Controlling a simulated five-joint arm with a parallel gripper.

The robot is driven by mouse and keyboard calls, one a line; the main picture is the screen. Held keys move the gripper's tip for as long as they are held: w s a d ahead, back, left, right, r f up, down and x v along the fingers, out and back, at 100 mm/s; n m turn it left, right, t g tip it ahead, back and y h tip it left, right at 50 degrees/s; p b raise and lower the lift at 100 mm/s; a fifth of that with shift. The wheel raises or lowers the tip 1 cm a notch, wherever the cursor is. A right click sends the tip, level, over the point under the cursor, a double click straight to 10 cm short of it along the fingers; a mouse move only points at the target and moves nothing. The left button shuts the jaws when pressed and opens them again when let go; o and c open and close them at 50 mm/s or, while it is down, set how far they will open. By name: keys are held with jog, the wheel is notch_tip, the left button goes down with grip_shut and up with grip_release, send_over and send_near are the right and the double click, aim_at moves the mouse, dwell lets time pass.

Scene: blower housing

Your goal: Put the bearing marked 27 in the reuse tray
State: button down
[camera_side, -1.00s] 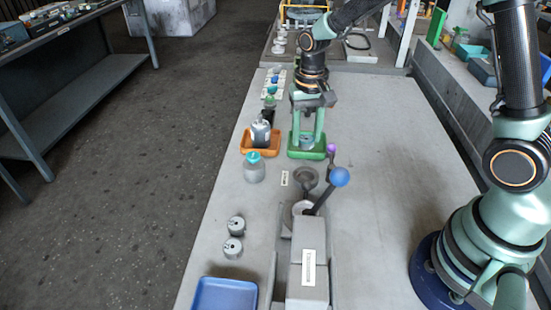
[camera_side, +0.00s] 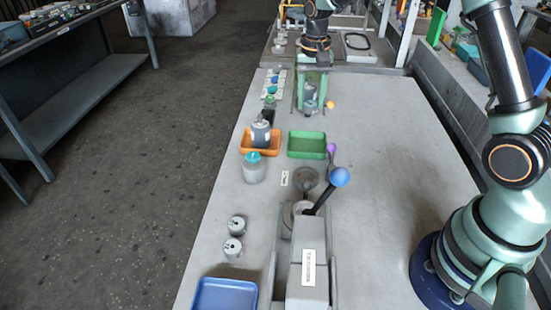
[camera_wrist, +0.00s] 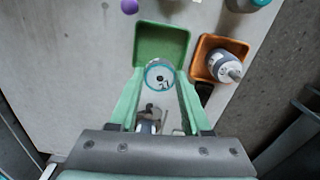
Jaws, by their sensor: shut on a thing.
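My gripper (camera_side: 311,104) is beyond the empty green tray (camera_side: 307,153) in the side view. In the wrist view my gripper (camera_wrist: 160,78) is shut on a round grey bearing (camera_wrist: 160,75) with a teal ring and a mark that looks like 27. The bearing appears in front of the green tray (camera_wrist: 162,29) there. An orange tray (camera_side: 275,152) holds a dark grey can-shaped part (camera_side: 261,133). A blue tray (camera_side: 225,295) is at the near edge. Which tray is for reuse cannot be read.
A jar with a teal lid (camera_side: 254,172) stands before the orange tray. Two grey cylinders (camera_side: 237,226) (camera_side: 233,248) stand at the left. A grey fixture (camera_side: 308,265) has a blue-ball lever (camera_side: 340,177). An orange knob (camera_side: 330,104) is beside my gripper. The table's right side is clear.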

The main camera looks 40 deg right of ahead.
aim_at(307, 147)
notch_tip(307, 147, down, 12)
jog(key=shift+r, duration=0.1)
dwell(0.4)
jog(key=shift+c, duration=1.8)
grip_release()
jog(key=shift+f, duration=0.2)
jog(key=shift+r, duration=0.15)
